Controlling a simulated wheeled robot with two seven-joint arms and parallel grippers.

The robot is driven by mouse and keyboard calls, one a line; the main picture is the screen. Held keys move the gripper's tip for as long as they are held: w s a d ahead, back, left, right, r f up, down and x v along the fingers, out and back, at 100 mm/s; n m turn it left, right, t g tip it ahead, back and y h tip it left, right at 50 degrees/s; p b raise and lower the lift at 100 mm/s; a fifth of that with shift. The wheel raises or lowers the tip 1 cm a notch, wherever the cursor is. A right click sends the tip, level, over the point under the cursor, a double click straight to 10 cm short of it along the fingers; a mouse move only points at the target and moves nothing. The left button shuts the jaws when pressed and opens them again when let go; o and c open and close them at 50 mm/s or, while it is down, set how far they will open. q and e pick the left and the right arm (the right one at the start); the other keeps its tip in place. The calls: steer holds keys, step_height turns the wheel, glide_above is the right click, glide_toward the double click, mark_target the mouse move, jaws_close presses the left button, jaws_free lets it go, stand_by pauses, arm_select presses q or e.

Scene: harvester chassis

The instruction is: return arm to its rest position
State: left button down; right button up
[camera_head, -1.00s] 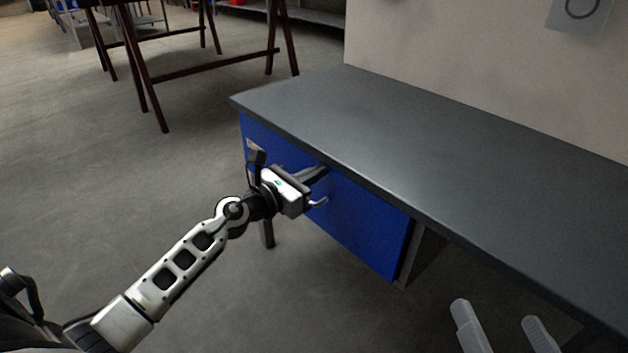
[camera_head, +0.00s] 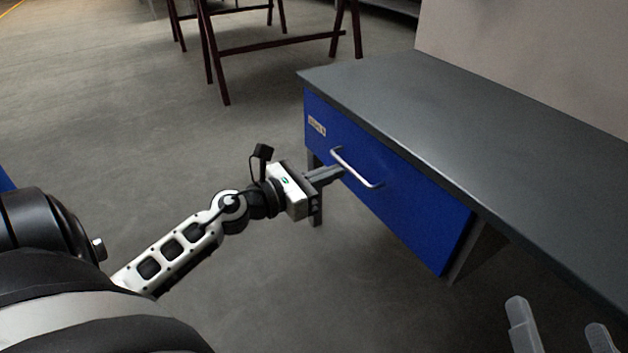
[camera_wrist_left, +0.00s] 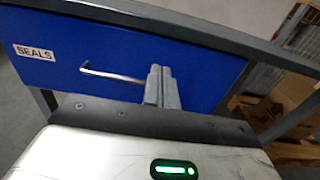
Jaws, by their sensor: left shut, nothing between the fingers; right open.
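My left gripper (camera_head: 338,172) is in front of the blue drawer front (camera_head: 410,215) under the grey workbench, close to the left part of its silver bar handle (camera_head: 358,168). Its fingers are together with nothing between them. In the left wrist view the shut fingers (camera_wrist_left: 161,88) stand in front of the drawer, at the right end of the handle (camera_wrist_left: 112,76) as seen there. I cannot tell whether they touch it. The drawer looks shut. My right gripper (camera_head: 560,340) shows at the bottom right of the head view, its two fingers apart and empty.
The workbench top (camera_head: 450,110) is bare. A label reading SEALS (camera_wrist_left: 35,52) is on the drawer front. A dark red trestle frame (camera_head: 275,45) stands at the back. The floor (camera_head: 170,140) left of the bench is clear.

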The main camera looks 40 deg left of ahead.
arm_select(q)
steer(key=shift+v, duration=1.55)
arm_select(e)
steer(key=shift+w+r, duration=0.15)
steer(key=shift+r, duration=0.25)
arm_select(q)
steer(key=shift+d, duration=0.1)
arm_select(e)
steer(key=shift+f, duration=0.1)
